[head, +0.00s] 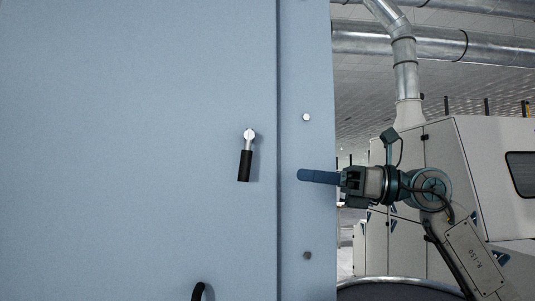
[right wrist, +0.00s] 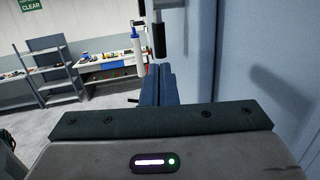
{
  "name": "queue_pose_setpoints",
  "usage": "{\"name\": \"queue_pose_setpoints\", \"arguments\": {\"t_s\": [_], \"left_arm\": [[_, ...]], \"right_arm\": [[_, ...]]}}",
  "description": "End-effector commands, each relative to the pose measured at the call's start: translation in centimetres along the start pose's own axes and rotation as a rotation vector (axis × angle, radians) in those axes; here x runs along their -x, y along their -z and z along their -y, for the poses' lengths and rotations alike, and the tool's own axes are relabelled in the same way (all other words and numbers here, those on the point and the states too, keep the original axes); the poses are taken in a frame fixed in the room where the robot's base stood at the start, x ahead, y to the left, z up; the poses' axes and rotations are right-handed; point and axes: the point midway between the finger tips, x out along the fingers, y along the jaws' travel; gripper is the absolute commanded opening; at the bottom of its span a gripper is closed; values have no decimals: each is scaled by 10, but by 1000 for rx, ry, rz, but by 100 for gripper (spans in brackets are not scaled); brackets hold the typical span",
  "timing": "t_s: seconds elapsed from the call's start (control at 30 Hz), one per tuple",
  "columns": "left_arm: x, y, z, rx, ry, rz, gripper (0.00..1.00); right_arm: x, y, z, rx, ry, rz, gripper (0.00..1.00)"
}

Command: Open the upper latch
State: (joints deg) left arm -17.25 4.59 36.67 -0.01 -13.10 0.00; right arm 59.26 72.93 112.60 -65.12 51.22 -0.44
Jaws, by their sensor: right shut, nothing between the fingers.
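The upper latch (head: 246,162) is on the blue-grey door (head: 140,120) in the head view. It has a silver pivot at its top and a black grip hanging straight down. In the right wrist view the latch's black grip (right wrist: 158,40) shows just beyond my fingertips, at the top. My right gripper (head: 301,175) is shut and empty. In the head view it points left, to the right of the latch and apart from it. Its closed fingers (right wrist: 157,80) show in the right wrist view. My left gripper is not in view.
A second black handle (head: 199,292) is cut off at the bottom edge of the head view. Bolts (head: 306,117) sit on the strip right of the door seam. A pale machine (head: 480,160) stands behind my right arm. Shelves (right wrist: 50,75) and a workbench (right wrist: 105,70) are far off.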

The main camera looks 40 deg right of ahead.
Motion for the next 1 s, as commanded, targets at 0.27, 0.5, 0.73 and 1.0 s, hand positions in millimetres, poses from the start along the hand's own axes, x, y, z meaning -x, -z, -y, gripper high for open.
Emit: {"name": "queue_pose_setpoints", "arguments": {"t_s": [0.27, 0.5, 0.73, 1.0], "left_arm": [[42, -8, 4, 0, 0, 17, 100], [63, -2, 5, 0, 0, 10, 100], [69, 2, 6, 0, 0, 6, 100], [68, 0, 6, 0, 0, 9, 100]], "right_arm": [[-46, -6, -1, -3, -6, 3, 0], [-73, -4, -1, -2, -3, 1, 0], [-82, -1, 0, -2, -1, 1, 0], [-83, 0, 0, -1, 0, 1, 0]]}}
